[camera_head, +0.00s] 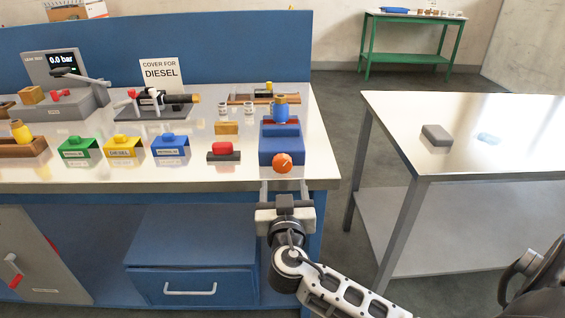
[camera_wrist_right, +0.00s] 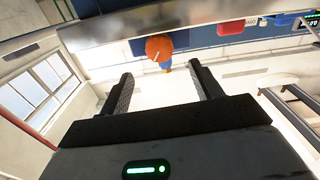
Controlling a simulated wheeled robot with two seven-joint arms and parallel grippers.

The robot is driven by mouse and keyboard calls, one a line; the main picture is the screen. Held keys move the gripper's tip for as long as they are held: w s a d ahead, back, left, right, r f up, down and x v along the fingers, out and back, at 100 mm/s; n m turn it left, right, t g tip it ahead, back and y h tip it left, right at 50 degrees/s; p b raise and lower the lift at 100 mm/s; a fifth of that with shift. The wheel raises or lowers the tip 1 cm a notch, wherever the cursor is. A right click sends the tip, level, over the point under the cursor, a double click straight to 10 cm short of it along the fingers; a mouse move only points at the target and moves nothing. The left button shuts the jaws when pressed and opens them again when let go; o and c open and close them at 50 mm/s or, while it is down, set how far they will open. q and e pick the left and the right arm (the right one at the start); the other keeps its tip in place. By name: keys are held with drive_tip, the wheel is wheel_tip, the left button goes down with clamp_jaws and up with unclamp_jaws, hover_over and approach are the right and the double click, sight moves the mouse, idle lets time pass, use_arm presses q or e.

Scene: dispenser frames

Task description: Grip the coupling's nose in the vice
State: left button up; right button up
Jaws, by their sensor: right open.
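The blue vice (camera_head: 281,148) stands at the right front end of the workbench, with an orange knob (camera_head: 282,162) facing me. The coupling (camera_head: 281,108), blue with a brass-coloured end up, stands upright at the vice's far part; its lower end is hidden, so I cannot tell whether the jaws touch it. My right gripper (camera_head: 284,188) is open and empty, just in front of the bench edge below the knob. In the right wrist view the knob (camera_wrist_right: 159,47) shows beyond and between the open fingers (camera_wrist_right: 161,82), apart from them. My left gripper is not in view.
Left of the vice are a red block on a dark base (camera_head: 223,151) and blue (camera_head: 170,146), yellow (camera_head: 123,147) and green (camera_head: 78,148) covers. A test unit (camera_head: 62,95) stands behind. A side table (camera_head: 500,135) at right is mostly clear.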

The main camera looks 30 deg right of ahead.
sight(282, 166)
drive_tip(key=p+x, duration=0.1)
drive_tip(key=x, duration=0.6)
drive_tip(key=shift+w+d, duration=0.15)
drive_tip(key=shift+w, duration=0.2)
drive_tip(key=shift+w+d, duration=0.3)
drive_tip(key=shift+w, duration=0.15)
